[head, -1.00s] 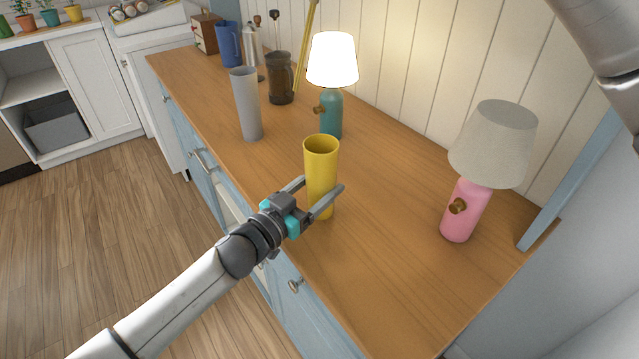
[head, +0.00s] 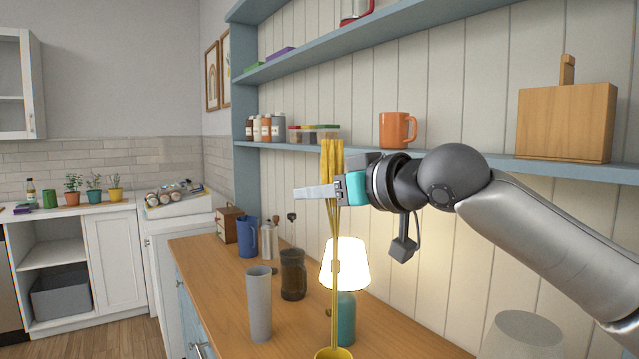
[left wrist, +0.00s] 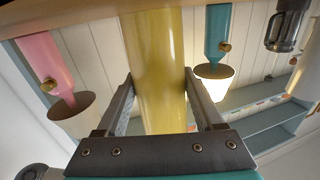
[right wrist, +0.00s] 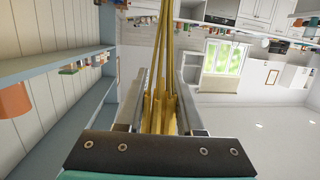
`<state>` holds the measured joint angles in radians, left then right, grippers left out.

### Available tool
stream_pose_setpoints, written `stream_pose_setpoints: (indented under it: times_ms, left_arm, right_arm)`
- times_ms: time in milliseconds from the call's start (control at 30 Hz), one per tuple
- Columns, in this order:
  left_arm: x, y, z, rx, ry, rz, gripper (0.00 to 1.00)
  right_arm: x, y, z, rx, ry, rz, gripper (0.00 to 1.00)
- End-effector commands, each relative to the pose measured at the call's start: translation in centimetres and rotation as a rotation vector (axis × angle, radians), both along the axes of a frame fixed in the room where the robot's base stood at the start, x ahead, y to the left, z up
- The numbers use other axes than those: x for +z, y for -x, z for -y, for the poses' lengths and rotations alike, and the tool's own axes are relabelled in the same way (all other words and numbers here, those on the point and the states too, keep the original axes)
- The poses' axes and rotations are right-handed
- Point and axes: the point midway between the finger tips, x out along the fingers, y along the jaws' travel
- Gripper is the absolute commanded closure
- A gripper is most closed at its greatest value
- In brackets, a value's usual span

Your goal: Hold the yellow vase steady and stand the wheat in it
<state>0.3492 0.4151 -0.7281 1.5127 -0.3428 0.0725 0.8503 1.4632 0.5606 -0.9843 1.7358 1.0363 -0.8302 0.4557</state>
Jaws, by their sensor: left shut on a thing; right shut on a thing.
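The yellow vase (left wrist: 157,70) is held between the fingers of my left gripper (left wrist: 158,100) in the left wrist view. In the head view only its rim (head: 334,353) shows at the bottom edge. My right gripper (head: 338,192) is high above the counter, shut on the wheat (head: 334,265). The wheat is a bundle of thin yellow stalks, roughly upright, also between the fingers in the right wrist view (right wrist: 161,100). Its lower end meets the vase's mouth in the head view. I cannot tell how far inside it is. My left gripper is outside the head view.
The lit teal lamp (head: 345,265) stands close behind the stalks. A grey cup (head: 259,305), dark carafe (head: 293,275) and blue pitcher (head: 246,238) stand left on the counter. A shelf with an orange mug (head: 397,131) runs behind my right gripper. The pink lamp (left wrist: 47,60) stands beside the vase.

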Motion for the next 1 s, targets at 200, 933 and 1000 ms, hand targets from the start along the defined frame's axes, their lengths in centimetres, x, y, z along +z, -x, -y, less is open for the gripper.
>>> stream_pose_setpoints:
  times_ms: [200, 933, 1000]
  left_arm:
    - [0.0, 0.0, 0.0, 0.0, -0.001, -0.001, 0.96]
    - [0.0, 0.0, 0.0, 0.0, -0.001, -0.001, 0.96]
    - [0.0, 0.0, 0.0, 0.0, -0.001, -0.001, 0.96]
  right_arm:
    - [-1.7, 0.0, 0.0, 0.001, -0.001, -0.002, 1.0]
    - [-6.7, 0.1, 0.0, 0.002, -0.002, -0.002, 1.0]
    - [-7.2, 0.0, 0.0, 0.001, -0.002, -0.001, 1.0]
